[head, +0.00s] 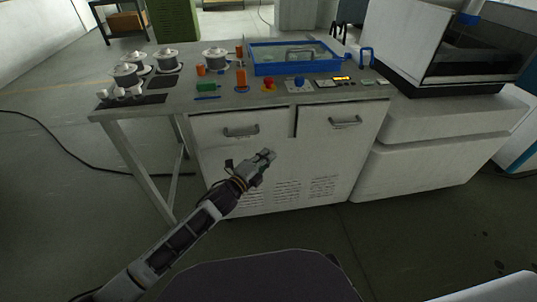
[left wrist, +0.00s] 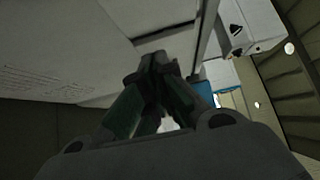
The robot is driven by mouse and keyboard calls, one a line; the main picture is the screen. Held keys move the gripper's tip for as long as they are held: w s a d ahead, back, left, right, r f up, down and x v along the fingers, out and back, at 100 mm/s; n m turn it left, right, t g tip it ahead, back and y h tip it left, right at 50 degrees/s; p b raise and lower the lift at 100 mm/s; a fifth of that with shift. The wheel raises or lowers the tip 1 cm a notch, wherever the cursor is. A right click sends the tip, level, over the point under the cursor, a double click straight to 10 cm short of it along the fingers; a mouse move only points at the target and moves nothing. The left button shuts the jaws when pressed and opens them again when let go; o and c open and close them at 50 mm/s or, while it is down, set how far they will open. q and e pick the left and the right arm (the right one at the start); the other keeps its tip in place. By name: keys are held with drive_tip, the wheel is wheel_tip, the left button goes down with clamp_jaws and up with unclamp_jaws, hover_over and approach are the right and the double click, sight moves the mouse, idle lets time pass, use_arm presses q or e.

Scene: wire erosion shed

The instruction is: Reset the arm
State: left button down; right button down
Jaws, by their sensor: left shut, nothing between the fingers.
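My left gripper (head: 266,156) is in front of the white cabinet (head: 275,185) under the workbench, below the drawer handles in the head view. Its fingers are shut with nothing between them. The shut fingers also show in the left wrist view (left wrist: 155,65). My left arm comes in from the lower left and is stretched forward. My right gripper does not show in either view.
The workbench (head: 225,104) holds several wire spools (head: 168,61), a blue-rimmed tray (head: 262,69), a red button (head: 269,84) and small orange parts. A large white machine (head: 430,125) stands to the right. The floor at left is mostly clear, with a black cable (head: 62,143).

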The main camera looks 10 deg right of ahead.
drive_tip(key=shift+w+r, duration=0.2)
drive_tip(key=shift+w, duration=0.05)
